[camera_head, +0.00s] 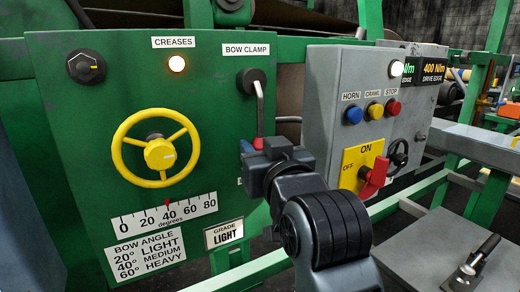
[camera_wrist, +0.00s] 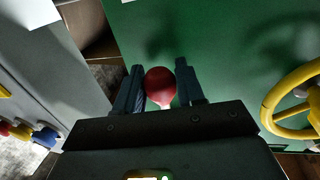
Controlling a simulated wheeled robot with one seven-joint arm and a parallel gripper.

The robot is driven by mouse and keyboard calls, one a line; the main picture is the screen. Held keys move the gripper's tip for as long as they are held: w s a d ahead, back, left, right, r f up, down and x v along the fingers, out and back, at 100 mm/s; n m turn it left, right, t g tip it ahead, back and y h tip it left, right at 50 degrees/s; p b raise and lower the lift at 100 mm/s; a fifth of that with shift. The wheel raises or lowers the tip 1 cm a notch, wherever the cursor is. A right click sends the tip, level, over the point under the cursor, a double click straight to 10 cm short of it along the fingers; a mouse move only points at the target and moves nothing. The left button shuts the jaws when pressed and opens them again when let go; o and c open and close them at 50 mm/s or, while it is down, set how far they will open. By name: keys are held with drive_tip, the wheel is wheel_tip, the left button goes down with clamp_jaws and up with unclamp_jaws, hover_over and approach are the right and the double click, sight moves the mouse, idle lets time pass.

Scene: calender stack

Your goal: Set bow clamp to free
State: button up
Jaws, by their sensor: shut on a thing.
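The bow clamp lever (camera_head: 260,101) hangs from a round black pivot (camera_head: 251,78) under the "BOW CLAMP" label (camera_head: 246,50) on the green panel. Its metal rod points almost straight down to a red knob (camera_head: 258,143). My gripper (camera_head: 256,152) is at the knob, at the lever's lower end. In the wrist view the red knob (camera_wrist: 160,84) sits between the two dark fingers, which are shut on it. A small label low on the panel is mostly hidden behind my gripper, so I cannot read it.
A yellow handwheel (camera_head: 159,154) with a degree scale (camera_head: 168,212) is left of the lever. A grey control box (camera_head: 322,110) juts out to the right, with buttons, a red rotary switch (camera_head: 375,178) and a small black wheel (camera_head: 398,152). A lit lamp (camera_head: 177,64) is labelled "CREASES".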

clamp_jaws()
drive_tip(key=w+d+r+n+b, duration=0.1)
drive_tip(key=w+d+n, duration=0.1)
drive_tip(key=d+n, duration=0.1)
drive_tip(key=w+d+r+n+t+y+b, duration=0.1)
drive_tip(key=w+d+r+n+b, duration=0.1)
drive_tip(key=n, duration=0.4)
drive_tip(key=shift+w+d+r+n+y, duration=0.2)
drive_tip(key=shift+w+d+n+y, duration=0.1)
drive_tip(key=shift+d, duration=0.55)
drive_tip(key=o, duration=0.9)
unclamp_jaws()
drive_tip(key=shift+o, duration=0.4)
